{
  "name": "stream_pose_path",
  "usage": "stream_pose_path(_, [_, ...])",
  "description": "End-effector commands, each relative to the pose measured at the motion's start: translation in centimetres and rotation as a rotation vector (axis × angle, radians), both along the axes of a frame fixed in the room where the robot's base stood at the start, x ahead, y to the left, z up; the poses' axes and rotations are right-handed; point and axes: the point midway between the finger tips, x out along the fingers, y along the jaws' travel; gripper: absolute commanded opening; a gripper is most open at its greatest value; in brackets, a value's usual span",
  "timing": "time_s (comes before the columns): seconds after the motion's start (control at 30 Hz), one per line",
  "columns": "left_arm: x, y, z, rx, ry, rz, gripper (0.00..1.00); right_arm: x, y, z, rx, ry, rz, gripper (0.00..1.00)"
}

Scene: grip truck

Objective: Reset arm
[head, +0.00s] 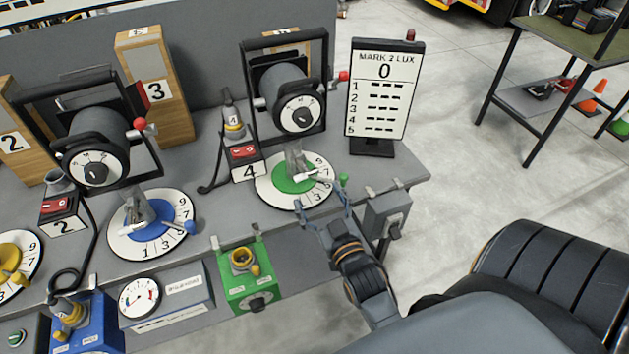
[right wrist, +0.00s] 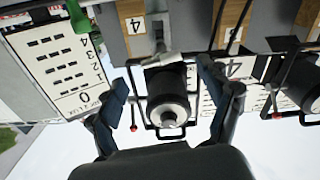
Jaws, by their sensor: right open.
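My right gripper (head: 322,203) is open and empty at the front edge of the bench, just in front of the dial with the green centre (head: 296,178). Its fingers point toward that dial, and I cannot tell whether they touch it. In the right wrist view, which is upside down, the two spread fingers (right wrist: 160,75) frame a black cylindrical device (right wrist: 168,92) beyond them. That device also stands behind the green dial in the head view (head: 290,98). My left gripper is not in view.
A "MARK 2 LUX" board (head: 384,88) stands at the bench's right end. A dial with a blue centre (head: 152,222) lies to the left. A green box (head: 250,280) hangs at the front edge. A side table (head: 575,40) stands far right, with open floor between.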

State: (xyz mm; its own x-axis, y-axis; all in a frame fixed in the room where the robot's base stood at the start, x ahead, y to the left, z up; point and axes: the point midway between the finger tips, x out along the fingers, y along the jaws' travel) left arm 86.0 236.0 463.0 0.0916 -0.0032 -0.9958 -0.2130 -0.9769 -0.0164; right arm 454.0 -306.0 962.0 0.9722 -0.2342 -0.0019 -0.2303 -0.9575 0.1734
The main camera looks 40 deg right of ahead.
Motion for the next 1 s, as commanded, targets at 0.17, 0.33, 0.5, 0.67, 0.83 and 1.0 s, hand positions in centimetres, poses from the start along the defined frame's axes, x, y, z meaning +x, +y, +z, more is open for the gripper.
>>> stream_pose_path(0.17, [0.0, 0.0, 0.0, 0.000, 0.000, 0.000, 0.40, -0.1, 0.0, 0.0, 0.000, -0.001, 0.000, 0.79])
stream_pose_path(0.33, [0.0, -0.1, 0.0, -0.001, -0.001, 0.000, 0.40, -0.1, 0.0, 0.0, 0.000, -0.001, 0.000, 0.79])
stream_pose_path(0.5, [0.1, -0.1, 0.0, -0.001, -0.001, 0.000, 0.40, 0.0, 0.0, 0.0, 0.000, 0.000, 0.000, 0.79])
stream_pose_path(0.67, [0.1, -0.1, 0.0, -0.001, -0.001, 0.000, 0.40, 0.1, 0.9, -3.1, 0.024, 0.060, 0.020, 0.79])
stream_pose_path(0.83, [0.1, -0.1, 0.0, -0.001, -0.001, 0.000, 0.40, -0.6, 4.1, -13.4, 0.092, 0.266, 0.089, 0.79])
stream_pose_path(1.0, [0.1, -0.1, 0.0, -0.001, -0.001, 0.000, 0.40, -4.5, 7.6, -25.1, 0.153, 0.529, 0.159, 0.79])
